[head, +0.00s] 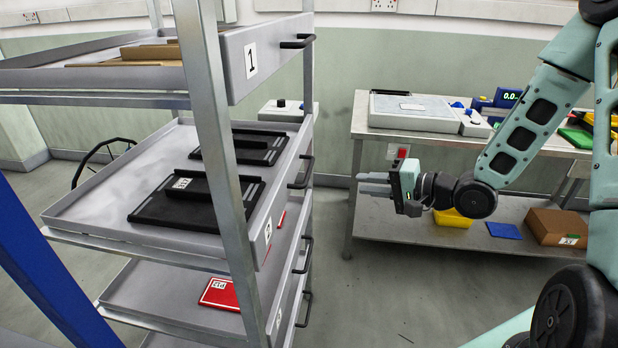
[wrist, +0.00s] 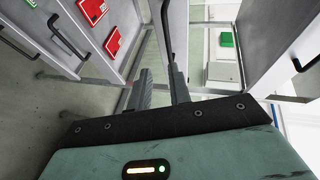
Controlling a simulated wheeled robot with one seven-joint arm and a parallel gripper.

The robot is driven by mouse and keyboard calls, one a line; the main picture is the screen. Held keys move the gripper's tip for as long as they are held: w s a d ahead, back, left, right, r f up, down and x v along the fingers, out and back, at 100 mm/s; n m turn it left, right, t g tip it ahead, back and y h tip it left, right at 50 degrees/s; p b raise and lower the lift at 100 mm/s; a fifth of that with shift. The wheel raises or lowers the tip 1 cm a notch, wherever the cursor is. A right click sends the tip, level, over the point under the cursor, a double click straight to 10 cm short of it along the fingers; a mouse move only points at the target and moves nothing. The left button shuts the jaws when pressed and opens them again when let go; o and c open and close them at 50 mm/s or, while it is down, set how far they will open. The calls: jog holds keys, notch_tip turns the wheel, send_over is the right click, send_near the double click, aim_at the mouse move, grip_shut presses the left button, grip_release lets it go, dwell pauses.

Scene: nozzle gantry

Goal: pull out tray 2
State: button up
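Tray 2 (head: 240,236) is the grey second tray from the top of the rack, level with the others. It carries two black flat parts (head: 195,202). Its label (head: 268,230) is seen at a slant. Its dark bar handle (head: 301,172) is on the right front face. My gripper (head: 361,183) is right of that handle, apart from it, with its fingers pointing left at the rack. In the wrist view the two fingers (wrist: 161,75) are spread with nothing between them. A dark handle (wrist: 167,30), seemingly tray 2's, shows beyond the fingertips.
Tray 1 (head: 237,62) is above, with its own handle (head: 298,41). Lower trays hold red items (head: 220,294). A rack post (head: 212,120) stands in front. A workbench (head: 352,128) is behind my gripper. Floor between rack and bench is clear.

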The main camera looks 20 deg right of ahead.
aim_at(309, 169)
jog(key=shift+m+t+y, duration=0.3)
jog(key=shift+m+t, duration=0.1)
jog(key=shift+m, duration=0.1)
jog(key=p+x, duration=0.1)
jog(key=x, duration=0.7)
jog(key=p+x, duration=0.1)
jog(key=x, duration=0.7)
jog(key=shift+w+d+r, duration=0.1)
jog(key=shift+w+d, duration=0.05)
jog(key=shift+w, duration=0.25)
grip_shut()
